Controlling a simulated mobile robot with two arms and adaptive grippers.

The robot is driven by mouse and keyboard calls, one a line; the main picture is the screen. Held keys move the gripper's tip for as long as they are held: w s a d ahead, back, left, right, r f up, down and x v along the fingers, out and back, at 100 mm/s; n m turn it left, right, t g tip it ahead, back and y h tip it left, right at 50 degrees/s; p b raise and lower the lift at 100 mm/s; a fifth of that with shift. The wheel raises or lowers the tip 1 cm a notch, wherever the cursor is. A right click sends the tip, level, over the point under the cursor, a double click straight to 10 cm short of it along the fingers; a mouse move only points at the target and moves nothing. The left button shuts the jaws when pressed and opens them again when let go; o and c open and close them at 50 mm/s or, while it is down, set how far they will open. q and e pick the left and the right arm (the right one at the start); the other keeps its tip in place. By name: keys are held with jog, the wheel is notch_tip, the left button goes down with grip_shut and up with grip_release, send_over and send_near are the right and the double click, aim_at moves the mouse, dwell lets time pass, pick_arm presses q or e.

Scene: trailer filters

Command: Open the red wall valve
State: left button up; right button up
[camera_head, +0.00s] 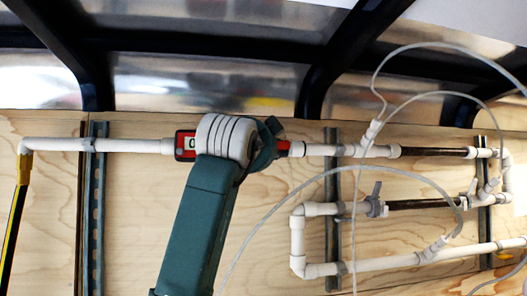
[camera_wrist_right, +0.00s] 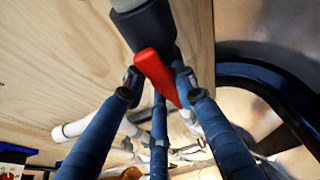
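The red valve handle (camera_wrist_right: 158,78) shows in the right wrist view, just below a dark grey fitting at the end of a white pipe. My right gripper (camera_wrist_right: 158,80) has its three blue fingers spread around the handle, two at its sides and one behind or below it. The fingers look apart, and I cannot tell whether any of them touches the handle. In the head view my green arm hides most of the valve; a bit of red (camera_head: 284,148) shows just right of the wrist. My left gripper is not in view.
A red-framed display (camera_head: 186,145) sits on the white pipe (camera_head: 125,146) left of my wrist. More white pipes (camera_head: 380,263), a grey valve (camera_head: 375,203) and clear hoses (camera_head: 450,47) fill the right side. Dark beams (camera_head: 345,55) cross above the wooden wall (camera_head: 135,220).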

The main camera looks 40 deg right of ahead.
jog(key=o, duration=0.3)
jog(key=shift+o, duration=0.2)
jog(key=shift+s, duration=0.1)
jog(key=v, duration=1.2)
jog(key=shift+f, duration=0.1)
